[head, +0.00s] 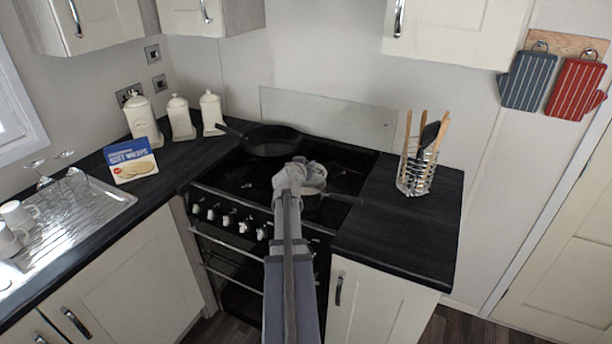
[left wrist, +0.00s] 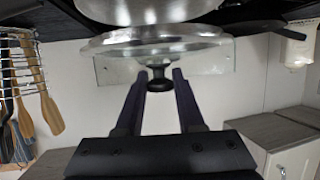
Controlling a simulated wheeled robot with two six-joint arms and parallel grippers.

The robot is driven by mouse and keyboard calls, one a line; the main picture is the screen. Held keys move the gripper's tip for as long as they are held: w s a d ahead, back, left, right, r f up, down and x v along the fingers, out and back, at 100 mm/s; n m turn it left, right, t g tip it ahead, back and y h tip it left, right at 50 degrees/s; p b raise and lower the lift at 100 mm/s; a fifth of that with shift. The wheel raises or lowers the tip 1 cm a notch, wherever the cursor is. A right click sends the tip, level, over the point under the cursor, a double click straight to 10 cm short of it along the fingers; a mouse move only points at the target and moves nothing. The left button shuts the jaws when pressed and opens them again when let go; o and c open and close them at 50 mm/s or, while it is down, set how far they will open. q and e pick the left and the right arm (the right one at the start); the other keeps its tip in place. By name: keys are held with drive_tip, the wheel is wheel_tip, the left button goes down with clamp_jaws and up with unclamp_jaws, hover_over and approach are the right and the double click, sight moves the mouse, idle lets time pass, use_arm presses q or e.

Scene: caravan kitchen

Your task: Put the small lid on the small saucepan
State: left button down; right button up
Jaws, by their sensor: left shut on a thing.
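The small saucepan (head: 312,201) stands on the hob, its dark handle (head: 343,198) pointing right. My left gripper (head: 300,178) is over it and hides most of it in the head view. In the left wrist view, which is upside down, the clear lid (left wrist: 120,46) with its black knob (left wrist: 158,76) lies between the fingers and the shiny metal saucepan (left wrist: 150,10). My left gripper (left wrist: 158,84) is shut on the lid's knob. The lid is right at the pan; I cannot tell whether its rim touches all round. My right gripper is not in view.
A black frying pan (head: 270,141) sits at the back left of the hob (head: 235,180). A wire utensil holder (head: 417,174) stands on the right worktop (head: 395,225). Cream canisters (head: 181,120) and a wraps box (head: 132,161) are on the left; the front of the right worktop is clear.

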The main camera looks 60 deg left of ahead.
use_arm(q)
drive_tip(key=shift+f+b, duration=1.15)
drive_tip(key=shift+f, duration=0.4)
drive_tip(key=shift+f, duration=0.1)
drive_tip(key=shift+f+b, duration=0.3)
drive_tip(key=shift+b, duration=0.1)
drive_tip(key=c, duration=0.5)
unclamp_jaws()
drive_tip(key=shift+r, duration=0.15)
drive_tip(key=shift+r+p, duration=0.25)
drive_tip(key=shift+p, duration=0.1)
drive_tip(key=p+v, duration=0.4)
drive_tip(key=v, duration=0.8)
